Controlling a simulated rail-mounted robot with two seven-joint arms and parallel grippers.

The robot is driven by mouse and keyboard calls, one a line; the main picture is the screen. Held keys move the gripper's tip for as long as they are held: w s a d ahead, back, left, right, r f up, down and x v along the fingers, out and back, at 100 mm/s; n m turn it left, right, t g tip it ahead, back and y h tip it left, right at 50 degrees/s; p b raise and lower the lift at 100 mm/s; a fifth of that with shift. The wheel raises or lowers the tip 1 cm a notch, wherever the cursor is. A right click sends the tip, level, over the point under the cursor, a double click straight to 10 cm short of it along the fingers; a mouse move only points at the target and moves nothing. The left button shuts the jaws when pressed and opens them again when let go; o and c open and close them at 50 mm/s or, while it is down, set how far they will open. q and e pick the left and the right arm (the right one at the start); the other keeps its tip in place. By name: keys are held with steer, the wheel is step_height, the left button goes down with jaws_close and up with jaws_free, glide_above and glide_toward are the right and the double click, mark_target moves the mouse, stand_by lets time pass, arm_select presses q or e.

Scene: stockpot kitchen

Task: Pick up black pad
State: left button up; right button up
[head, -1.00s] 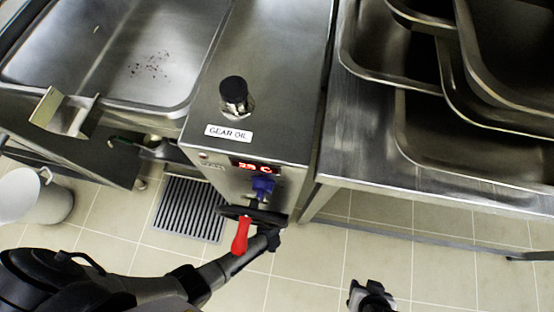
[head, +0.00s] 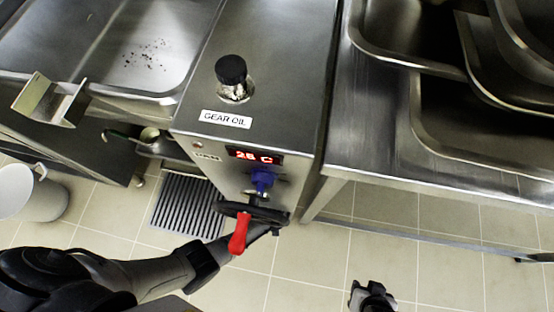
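I cannot make out a black pad for certain in the head view. My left arm comes in from the lower left; its gripper end is hidden behind the black wheel-like part (head: 250,213) and red lever (head: 239,233) on the front of the gear oil unit (head: 270,110). I cannot tell whether that gripper touches them or holds anything. My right gripper (head: 371,292) is at the bottom edge, right of centre, over the floor and apart from the unit. Its fingers are too small and cut off to judge.
The unit has a black cap (head: 231,70) on top and a blue knob (head: 262,179) in front. A steel sink (head: 150,50) is at left, a steel table (head: 365,150) with stacked pans (head: 450,125) at right. A white bucket (head: 35,200) stands left. Floor is clear at lower right.

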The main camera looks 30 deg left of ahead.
arm_select(q)
steer(key=shift+s+d, duration=0.1)
steer(key=shift+c, duration=0.5)
steer(key=c, duration=0.5)
steer(key=shift+c, duration=0.4)
steer(key=shift+r+p, duration=0.75)
steer(key=shift+r, duration=0.05)
step_height(320, 180, up, 2)
steer(key=shift+r+p, duration=0.1)
steer(key=shift+p, duration=0.8)
steer(key=s+d+p, duration=0.1)
steer(key=s+d, duration=0.3)
steer(key=s, duration=1.3)
steer(key=shift+s+d, duration=0.15)
steer(key=shift+d, duration=0.05)
